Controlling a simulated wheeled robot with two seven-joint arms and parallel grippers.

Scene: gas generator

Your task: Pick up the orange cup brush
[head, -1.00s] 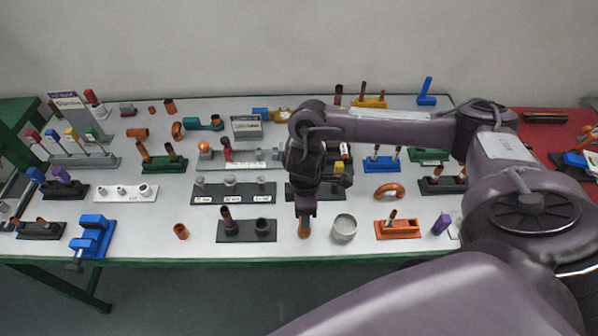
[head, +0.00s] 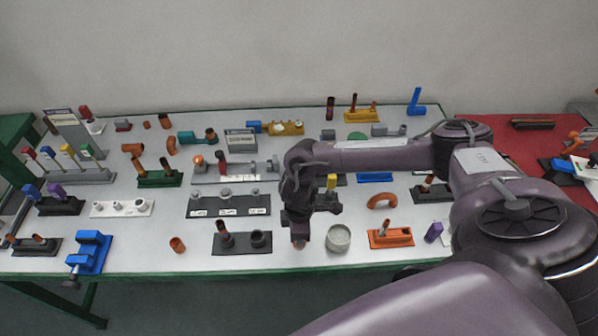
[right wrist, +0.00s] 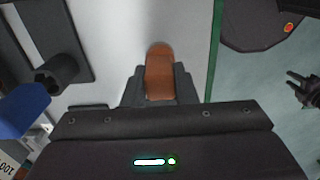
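An orange-brown, rounded piece, which I take to be the orange cup brush, stands near the table's front edge. In the head view only a bit of it (head: 299,245) shows below my right gripper (head: 300,238), which comes down from above. In the right wrist view the piece (right wrist: 160,72) lies between the two dark fingers of my right gripper (right wrist: 160,88). The fingers lie close along both its sides; whether they press on it I cannot tell. A dark pronged shape at the right edge of the right wrist view may be my left gripper (right wrist: 303,88).
A grey-white cup (head: 338,238) stands just right of the gripper. A black base with upright parts (head: 242,247) is just left. An orange base (head: 391,240) stands further right, a small orange-brown cylinder (head: 178,245) further left. The green front edge (head: 230,275) is close.

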